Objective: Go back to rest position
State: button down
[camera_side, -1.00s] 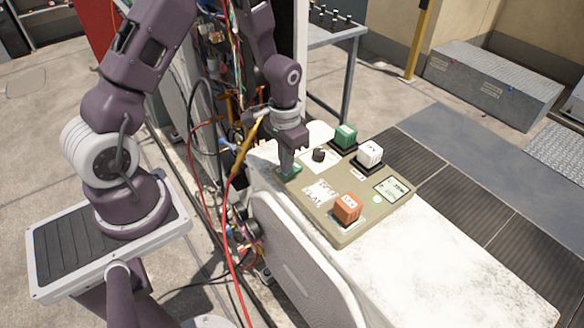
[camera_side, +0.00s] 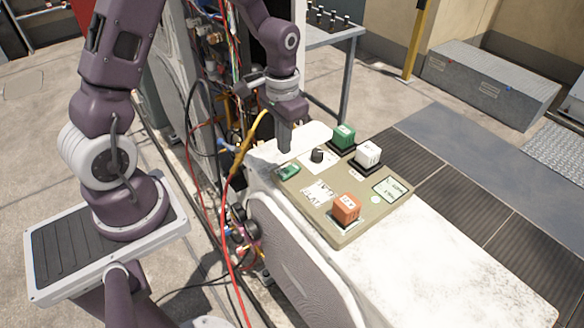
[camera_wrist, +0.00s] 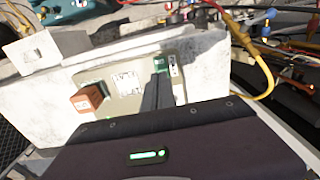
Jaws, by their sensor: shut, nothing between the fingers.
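My gripper (camera_side: 285,148) is shut and empty. In the side view it hangs above the back left corner of a tan control panel (camera_side: 368,212), apart from it. The panel lies on a white worn surface. A small green switch (camera_side: 289,172) is at the panel's left edge, just below my fingertips. The panel also carries a black knob (camera_side: 317,155), a green block button (camera_side: 343,135), a white block button (camera_side: 367,154), an orange block button (camera_side: 345,207) and a small display (camera_side: 392,189). In the wrist view the shut fingers (camera_wrist: 158,88) reach toward the panel near the green switch (camera_wrist: 160,65).
An open cabinet with loose wires (camera_side: 215,75) stands close behind and left of my gripper. A yellow cable (camera_side: 246,147) and a red cable (camera_side: 229,265) run beside the panel. A grey table (camera_side: 345,50) stands behind. The air above the panel's right side is clear.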

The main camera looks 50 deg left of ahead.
notch_tip(320, 180, up, 8)
jog(key=s+d+t, duration=0.2)
jog(key=s+d+r+t, duration=0.1)
jog(key=s+d+r, duration=0.1)
jog(key=s+r, duration=0.4)
jog(key=s+d+r+t, duration=0.2)
jog(key=s+r, duration=0.4)
jog(key=s, duration=0.4)
jog(key=shift+s+d+r+t, duration=0.3)
jog(key=shift+d+r, duration=0.1)
jog(key=shift+d, duration=0.2)
